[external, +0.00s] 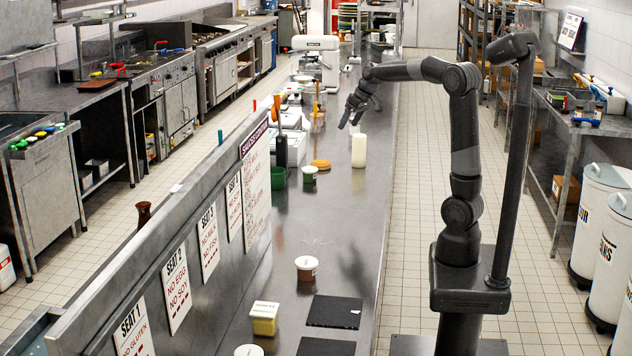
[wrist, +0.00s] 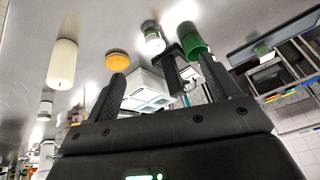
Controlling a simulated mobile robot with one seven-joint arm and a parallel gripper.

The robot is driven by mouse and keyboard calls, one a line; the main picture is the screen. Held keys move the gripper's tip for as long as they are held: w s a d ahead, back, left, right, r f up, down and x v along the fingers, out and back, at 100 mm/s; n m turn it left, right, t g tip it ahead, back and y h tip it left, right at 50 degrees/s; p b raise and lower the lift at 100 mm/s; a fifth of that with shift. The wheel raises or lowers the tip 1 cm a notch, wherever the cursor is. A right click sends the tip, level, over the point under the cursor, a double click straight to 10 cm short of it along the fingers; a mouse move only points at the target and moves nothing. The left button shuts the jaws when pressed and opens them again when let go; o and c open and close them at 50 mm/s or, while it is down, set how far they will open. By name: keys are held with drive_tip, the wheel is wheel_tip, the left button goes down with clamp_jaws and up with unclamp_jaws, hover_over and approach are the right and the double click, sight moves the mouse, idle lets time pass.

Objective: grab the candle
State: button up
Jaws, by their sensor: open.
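The candle (external: 359,150) is a white upright pillar on the steel counter in the external view. In the wrist view the candle (wrist: 62,62) shows at the upper left, to the left of both fingers and apart from them. My gripper (external: 351,113) is above the counter, slightly left of and higher than the candle in the external view. In the wrist view my gripper (wrist: 163,78) has its two black fingers spread with nothing held between them.
An orange disc (external: 320,164), a green-and-white tub (external: 309,174) and a green container (external: 278,178) stand left of the candle. A sign-bearing partition (external: 170,240) runs along the counter's left. Dark mats (external: 334,311) lie nearer the camera; the counter between is mostly clear.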

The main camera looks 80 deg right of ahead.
drive_tip(key=s+d+f+m+h, duration=0.1)
drive_tip(key=d+f, duration=0.2)
drive_tip(key=d, duration=1.2)
drive_tip(key=m+g, duration=0.1)
approach(361, 135)
drive_tip(key=f, duration=0.1)
drive_tip(key=shift+h, duration=0.4)
drive_tip(key=x, duration=0.5)
drive_tip(key=shift+w+a+f, duration=0.1)
drive_tip(key=shift+w+a, duration=0.05)
drive_tip(key=shift+w, duration=0.05)
drive_tip(key=x, duration=0.5)
drive_tip(key=shift+w+a+f, duration=0.15)
drive_tip(key=shift+a+f, duration=0.05)
drive_tip(key=shift+f, duration=0.15)
drive_tip(key=shift+c, duration=0.2)
drive_tip(key=shift+r, duration=0.1)
drive_tip(key=c, duration=1.7)
drive_tip(key=shift+o, duration=0.2)
